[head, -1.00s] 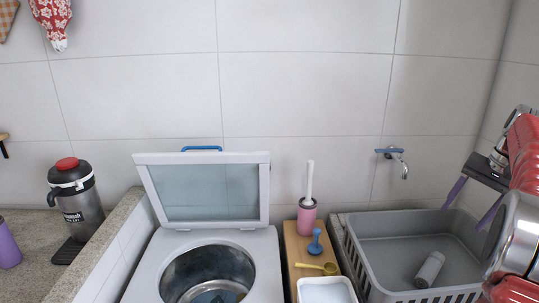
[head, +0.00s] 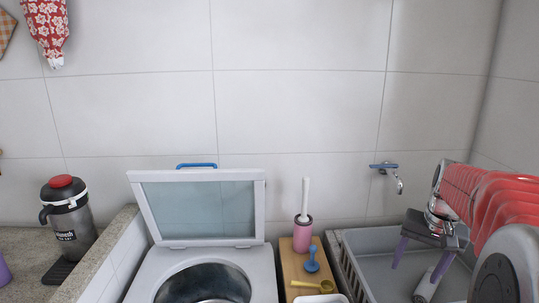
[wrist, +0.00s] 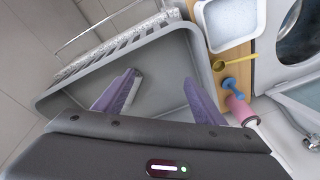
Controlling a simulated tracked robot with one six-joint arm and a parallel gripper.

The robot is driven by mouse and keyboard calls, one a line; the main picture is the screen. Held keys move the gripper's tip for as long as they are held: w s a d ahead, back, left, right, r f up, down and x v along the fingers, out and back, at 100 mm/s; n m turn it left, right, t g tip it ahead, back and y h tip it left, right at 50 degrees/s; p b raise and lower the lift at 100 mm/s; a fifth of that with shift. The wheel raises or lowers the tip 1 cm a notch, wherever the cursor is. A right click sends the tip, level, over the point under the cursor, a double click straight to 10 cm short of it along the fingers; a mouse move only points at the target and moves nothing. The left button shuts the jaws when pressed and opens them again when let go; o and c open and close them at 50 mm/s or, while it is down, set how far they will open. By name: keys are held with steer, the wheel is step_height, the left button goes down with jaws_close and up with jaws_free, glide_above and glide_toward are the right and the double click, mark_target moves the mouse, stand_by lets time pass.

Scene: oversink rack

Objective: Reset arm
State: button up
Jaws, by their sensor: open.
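My gripper (head: 415,268) is open and empty, with purple fingers spread apart, at the right over the grey basin (head: 355,262). In the wrist view my gripper (wrist: 162,98) points down at the basin (wrist: 62,98), with clear grey floor between the fingers. A pale cylinder (head: 424,290) lies in the basin close to the right finger and is partly hidden. In the wrist view the cylinder (wrist: 134,90) shows beside the left finger; I cannot tell whether they touch. My red, ribbed arm fills the right side of the head view.
Left of the basin, a wooden board (head: 290,265) holds a pink brush holder (head: 302,236), a blue plunger-like tool (head: 311,262) and a yellow scoop (head: 315,287). A washer (head: 205,258) with its lid up stands further left. A tap (head: 392,175) juts from the wall.

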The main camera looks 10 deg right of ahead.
steer(key=s+a+n+t, duration=0.1)
steer(key=s+a+n, duration=0.3)
steer(key=a, duration=1)
steer(key=s+a+n+t, duration=0.2)
steer(key=s+a, duration=0.7)
steer(key=a, duration=0.5)
steer(key=shift+s+a+n+t, duration=0.2)
steer(key=shift+s+n+t, duration=0.15)
steer(key=shift+n, duration=0.55)
